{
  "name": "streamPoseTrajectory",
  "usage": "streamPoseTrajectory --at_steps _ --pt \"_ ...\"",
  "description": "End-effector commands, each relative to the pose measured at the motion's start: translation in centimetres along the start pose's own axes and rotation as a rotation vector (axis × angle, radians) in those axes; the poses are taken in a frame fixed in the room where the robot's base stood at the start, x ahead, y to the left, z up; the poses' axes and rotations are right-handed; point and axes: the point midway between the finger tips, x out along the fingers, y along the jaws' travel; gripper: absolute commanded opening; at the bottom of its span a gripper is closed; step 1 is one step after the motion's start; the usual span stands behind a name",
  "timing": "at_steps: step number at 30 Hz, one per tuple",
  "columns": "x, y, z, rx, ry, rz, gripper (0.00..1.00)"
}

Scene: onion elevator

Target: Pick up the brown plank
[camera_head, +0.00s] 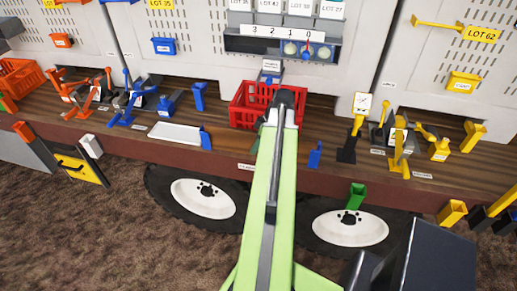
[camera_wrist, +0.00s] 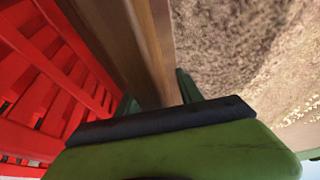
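A long reddish-brown board (camera_head: 125,142) runs along the front edge of the wagon bed in the head view. I cannot single out a separate loose brown plank. In the wrist view a brown wooden strip (camera_wrist: 152,45) runs down between the fingers of my gripper (camera_wrist: 157,97). The two dark green fingers stand apart, one on each side of the strip. I cannot tell whether they touch it. In the head view my light green arm reaches over the wagon's front edge and hides most of the gripper.
A red crate (camera_head: 240,105) stands on the wooden wagon bed just behind my arm's end; its slatted wall fills the left of the wrist view (camera_wrist: 45,75). Coloured tools line the bed on both sides. Wheels and brown ground lie below.

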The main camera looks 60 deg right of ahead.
Motion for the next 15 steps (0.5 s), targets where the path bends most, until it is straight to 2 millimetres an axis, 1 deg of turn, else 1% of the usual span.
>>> streamPoseTrajectory --at_steps 1,9,10,15 --pt "-0.06 0.00 -0.01 0.000 0.000 0.000 0.38" --pt "-0.07 -0.01 0.01 0.000 0.000 0.000 0.03" --pt "-0.07 -0.01 0.01 0.000 0.000 0.000 0.00" --pt "-0.07 -0.02 0.03 0.000 0.000 -0.001 0.00"
